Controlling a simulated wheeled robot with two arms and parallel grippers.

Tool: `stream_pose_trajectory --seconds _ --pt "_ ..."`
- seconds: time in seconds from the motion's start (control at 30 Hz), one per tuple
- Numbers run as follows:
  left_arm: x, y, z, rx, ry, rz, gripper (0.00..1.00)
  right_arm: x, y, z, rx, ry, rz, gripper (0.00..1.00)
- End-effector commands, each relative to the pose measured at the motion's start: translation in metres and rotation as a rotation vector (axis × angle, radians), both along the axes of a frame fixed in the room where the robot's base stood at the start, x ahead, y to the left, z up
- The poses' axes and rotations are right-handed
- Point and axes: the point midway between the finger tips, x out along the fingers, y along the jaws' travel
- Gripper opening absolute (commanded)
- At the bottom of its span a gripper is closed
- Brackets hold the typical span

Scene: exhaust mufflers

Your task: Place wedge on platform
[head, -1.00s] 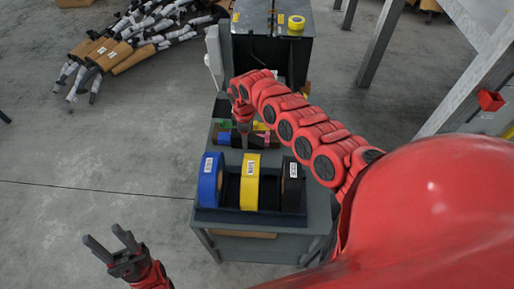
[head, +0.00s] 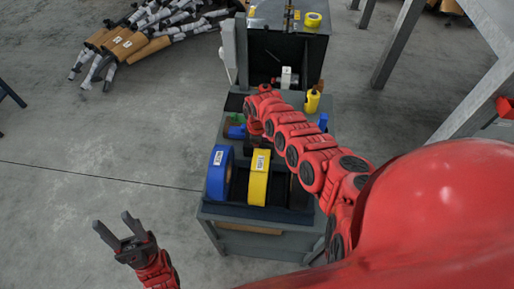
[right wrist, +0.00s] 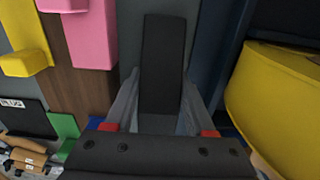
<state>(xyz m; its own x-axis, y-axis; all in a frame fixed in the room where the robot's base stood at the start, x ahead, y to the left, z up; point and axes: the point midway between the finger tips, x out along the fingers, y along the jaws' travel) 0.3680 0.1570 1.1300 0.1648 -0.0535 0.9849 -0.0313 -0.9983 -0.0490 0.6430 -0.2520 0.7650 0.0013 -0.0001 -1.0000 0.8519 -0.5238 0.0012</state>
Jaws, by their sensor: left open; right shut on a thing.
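In the right wrist view a long black block, which looks like the wedge (right wrist: 162,60), stands between the fingers of my right gripper (right wrist: 160,100), which is shut on it. In the head view my right arm reaches over the bench, and its gripper and the wedge are mostly hidden there. My left gripper (head: 130,232) is open and empty, off to the left of the bench over the floor. I cannot tell for sure which surface is the platform; a dark cabinet (head: 285,55) with a small white-and-grey device (head: 289,77) stands at the back.
Pink (right wrist: 90,35) and yellow (right wrist: 28,62) blocks lie beside the right gripper. A yellow bottle (head: 312,101) stands farther back.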

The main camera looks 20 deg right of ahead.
Motion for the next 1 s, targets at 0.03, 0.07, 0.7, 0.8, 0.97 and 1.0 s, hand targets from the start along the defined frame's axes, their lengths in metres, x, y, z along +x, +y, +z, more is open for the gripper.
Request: stream_pose_trajectory --seconds 0.03,0.07,0.7,0.8,0.97,1.0 --pt "0.000 0.000 -0.002 0.000 0.000 0.000 0.50 0.000 0.000 -0.001 0.000 0.000 0.000 0.00" --pt "0.000 0.000 -0.003 0.000 0.000 0.000 0.50 0.000 0.000 -0.003 0.000 0.000 0.000 0.00" --pt "0.000 0.000 0.003 0.000 0.000 0.000 0.50 0.000 0.000 0.006 0.002 0.000 -0.002 0.85" --pt "0.000 0.000 0.008 0.000 0.000 0.000 0.50 0.000 -0.001 0.020 0.003 0.001 -0.002 0.85" --pt "0.000 0.000 0.011 0.000 0.000 0.000 0.50 0.001 -0.001 0.050 0.002 -0.002 -0.001 0.85" --pt "0.000 0.000 0.012 0.000 0.000 0.000 0.50 0.000 -0.002 0.058 0.001 -0.002 -0.002 0.85"
